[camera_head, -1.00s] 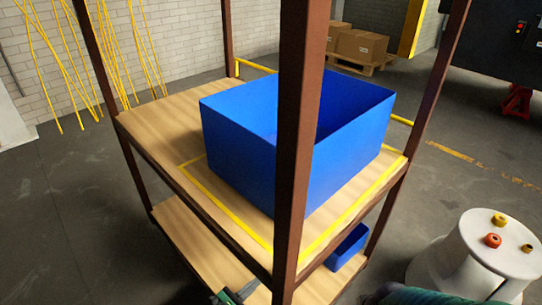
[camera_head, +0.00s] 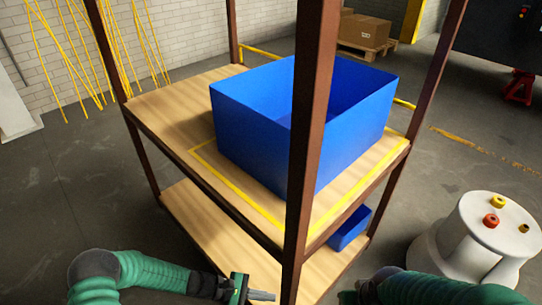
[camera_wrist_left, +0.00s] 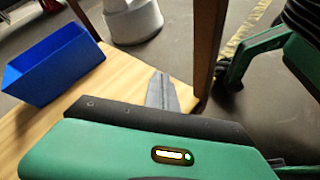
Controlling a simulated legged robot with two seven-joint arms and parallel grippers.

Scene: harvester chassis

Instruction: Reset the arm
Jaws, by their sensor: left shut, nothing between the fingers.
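My left arm, green, comes in from the lower left in the head view. Its gripper (camera_head: 262,295) is shut and empty, in front of the lower shelf by the near brown post. In the left wrist view the closed grey fingers (camera_wrist_left: 162,92) show over the wooden lower shelf (camera_wrist_left: 135,68), apart from the small blue bin (camera_wrist_left: 52,66). My right arm shows as a green link at the lower right of the head view; its fingers cannot be made out there.
A brown-post rack carries a large blue bin (camera_head: 270,125) on its upper shelf (camera_head: 165,105). The small bin (camera_head: 350,228) sits on the lower shelf. A white round stand (camera_head: 470,245) with coloured knobs is at the right. Pallet boxes (camera_head: 365,32) are behind.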

